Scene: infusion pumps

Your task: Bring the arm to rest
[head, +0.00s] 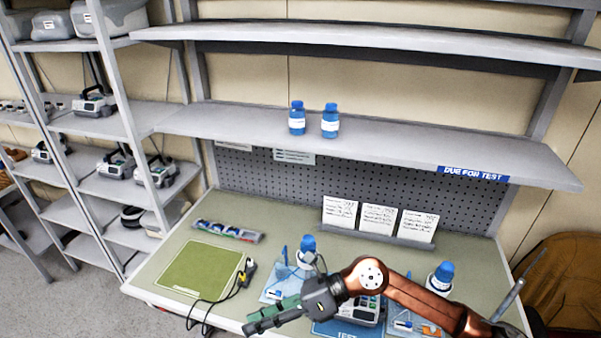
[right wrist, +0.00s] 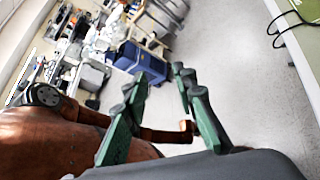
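My right arm (head: 415,296) comes in from the lower right of the head view and reaches across the front of the workbench. Its gripper (head: 258,320) points left, over the bench's front edge. In the right wrist view, the green fingers of the gripper (right wrist: 160,88) stand apart with nothing held between them. Behind them are floor and part of my own copper-coloured body. My left gripper is in neither view.
The workbench (head: 150,266) bears a green mat (head: 200,269), a cable (head: 243,280), blue-capped bottles (head: 306,250) and a pump (head: 365,312) partly behind my arm. Two blue bottles (head: 297,118) stand on the shelf (head: 400,147) above. Cards (head: 378,220) stand at the back.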

